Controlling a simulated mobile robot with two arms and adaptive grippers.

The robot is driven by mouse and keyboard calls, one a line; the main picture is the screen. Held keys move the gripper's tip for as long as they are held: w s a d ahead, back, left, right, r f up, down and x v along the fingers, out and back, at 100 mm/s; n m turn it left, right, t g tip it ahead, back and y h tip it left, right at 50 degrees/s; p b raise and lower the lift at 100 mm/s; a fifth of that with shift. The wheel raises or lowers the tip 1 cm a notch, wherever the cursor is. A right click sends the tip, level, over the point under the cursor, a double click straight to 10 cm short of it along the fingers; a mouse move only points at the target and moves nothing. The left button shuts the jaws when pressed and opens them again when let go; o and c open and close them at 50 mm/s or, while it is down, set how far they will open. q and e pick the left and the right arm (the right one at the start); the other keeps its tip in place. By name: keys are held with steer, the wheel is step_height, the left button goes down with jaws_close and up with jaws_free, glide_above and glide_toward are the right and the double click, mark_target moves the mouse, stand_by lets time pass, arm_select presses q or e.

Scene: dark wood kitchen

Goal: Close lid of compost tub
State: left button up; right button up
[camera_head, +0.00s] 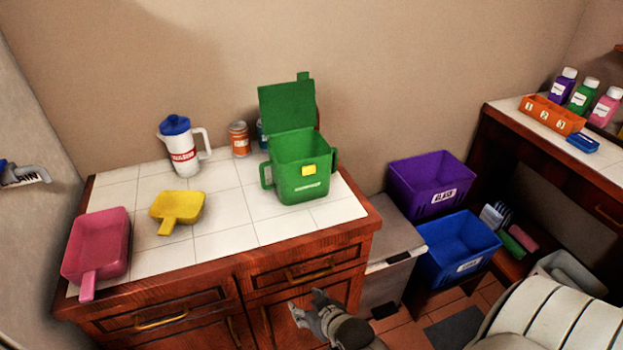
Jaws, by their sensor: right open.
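The green compost tub (302,178) stands upright on the white tiled counter (220,219), near its right end. Its green lid (287,106) is open and stands up at the back of the tub, with a small tab at its top. The tub has a handle on each side and a yellow label on the front. My right gripper (306,306) is in front of the cabinet drawers, below and in front of the tub, apart from it. It is open, and I see nothing between its fingers.
A white pitcher (181,150) with a blue lid and a can (239,139) stand left of the tub. A yellow scoop (177,209) and pink dustpan (97,247) lie farther left. Purple (430,183) and blue (458,247) bins stand right of the counter.

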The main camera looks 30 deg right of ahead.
step_height(320, 180, up, 14)
steer(key=w+d+t, duration=0.2)
steer(key=d+t, duration=0.1)
steer(key=m+t+h, duration=0.3)
steer(key=t+h, duration=0.1)
steer(key=t, duration=0.1)
glide_toward(310, 172)
steer(key=p+x, duration=0.1)
steer(key=x, duration=0.6)
steer(key=shift+w+d, duration=0.1)
steer(key=shift+w, duration=0.3)
steer(key=shift+c, duration=0.4)
